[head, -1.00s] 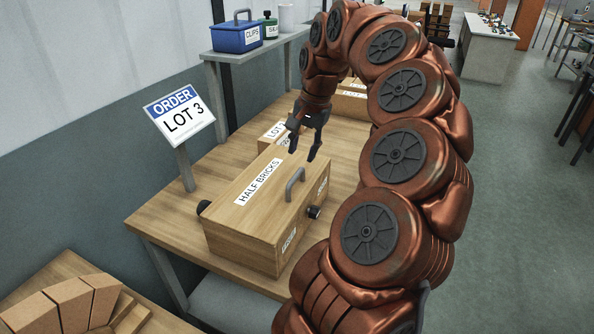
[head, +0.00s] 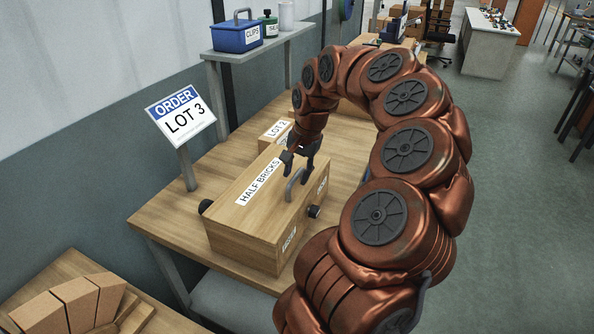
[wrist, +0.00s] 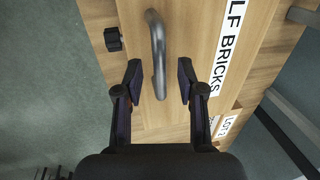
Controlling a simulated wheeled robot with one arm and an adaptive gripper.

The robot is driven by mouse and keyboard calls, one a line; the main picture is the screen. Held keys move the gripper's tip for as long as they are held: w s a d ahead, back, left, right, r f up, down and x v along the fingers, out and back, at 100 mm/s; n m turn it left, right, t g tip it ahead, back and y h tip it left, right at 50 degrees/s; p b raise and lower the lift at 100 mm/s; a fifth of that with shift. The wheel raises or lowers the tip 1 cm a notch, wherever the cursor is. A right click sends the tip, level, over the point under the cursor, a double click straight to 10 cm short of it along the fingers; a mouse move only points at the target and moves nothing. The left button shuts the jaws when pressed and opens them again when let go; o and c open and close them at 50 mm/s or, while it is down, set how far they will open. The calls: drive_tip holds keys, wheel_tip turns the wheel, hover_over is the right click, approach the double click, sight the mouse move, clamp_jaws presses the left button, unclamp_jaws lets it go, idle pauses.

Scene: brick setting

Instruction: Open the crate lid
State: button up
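The wooden crate (head: 235,222), labelled HALF BRICKS, stands on the wooden table with its lid (head: 245,196) shut. A grey bar handle (head: 294,187) rises from the lid near its right edge. My gripper (head: 297,173) is over the lid at the far end of the handle. In the wrist view my gripper (wrist: 158,82) is open, with one finger on each side of the handle (wrist: 156,45) near its end. The fingers look apart from the handle. Black knobs (head: 314,211) stick out from the crate's sides.
Another wooden box labelled LOT 2 (head: 274,131) stands behind the crate. An ORDER LOT 3 sign (head: 180,116) stands at the left. A shelf (head: 262,46) holds a blue CLIPS box (head: 236,36). The table (head: 160,221) is clear left of the crate.

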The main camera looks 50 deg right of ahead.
clamp_jaws()
drive_tip(key=shift+w+r, duration=0.15)
drive_tip(key=shift+w, duration=0.05)
idle(0.6)
